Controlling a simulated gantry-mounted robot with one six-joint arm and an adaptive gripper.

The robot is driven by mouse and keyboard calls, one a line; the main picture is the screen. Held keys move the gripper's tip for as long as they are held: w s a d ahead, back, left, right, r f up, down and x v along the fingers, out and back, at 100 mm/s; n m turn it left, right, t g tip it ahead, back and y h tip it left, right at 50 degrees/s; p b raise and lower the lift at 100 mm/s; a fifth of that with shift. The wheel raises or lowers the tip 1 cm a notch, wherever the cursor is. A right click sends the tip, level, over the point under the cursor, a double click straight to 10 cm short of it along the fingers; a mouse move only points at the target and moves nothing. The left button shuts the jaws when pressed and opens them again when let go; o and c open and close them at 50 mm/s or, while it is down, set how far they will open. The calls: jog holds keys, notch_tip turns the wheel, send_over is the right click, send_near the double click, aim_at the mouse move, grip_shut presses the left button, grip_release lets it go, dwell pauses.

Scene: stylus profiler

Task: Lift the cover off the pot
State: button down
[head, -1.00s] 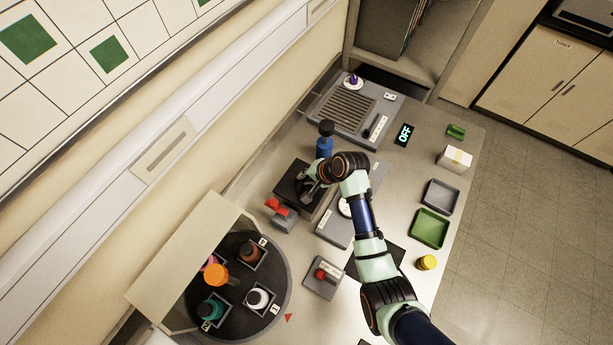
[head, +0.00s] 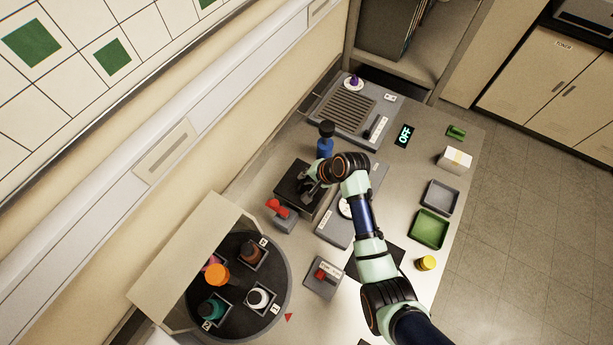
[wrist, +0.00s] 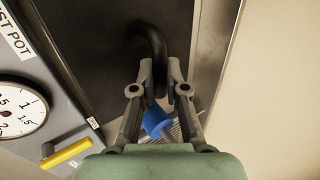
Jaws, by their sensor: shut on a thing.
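The pot is a dark square box with a flat dark cover (head: 290,181), left of my arm in the head view. In the wrist view the cover (wrist: 90,45) fills the upper middle, with a black curved handle (wrist: 153,42) on it. My gripper (wrist: 162,82) is shut on this handle, one finger on each side. In the head view my gripper (head: 311,190) is over the cover and partly hidden by my wrist. I cannot tell whether the cover is still seated on the pot.
A red-handled clamp (head: 279,210) stands by the pot's near side. A blue bottle (head: 324,147) stands behind it. A dial panel (wrist: 18,108) with a yellow lever (wrist: 66,153) lies beside the cover. A dark carousel with jars (head: 278,318) is at the lower left.

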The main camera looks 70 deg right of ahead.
jog(key=shift+r+p, duration=0.4)
jog(key=shift+p, duration=0.05)
dwell(0.3)
jog(key=shift+r+p, duration=1)
jog(key=shift+p, duration=0.2)
notch_tip(320, 180, up, 5)
jog(key=p, duration=0.5)
jog(key=shift+r, duration=0.1)
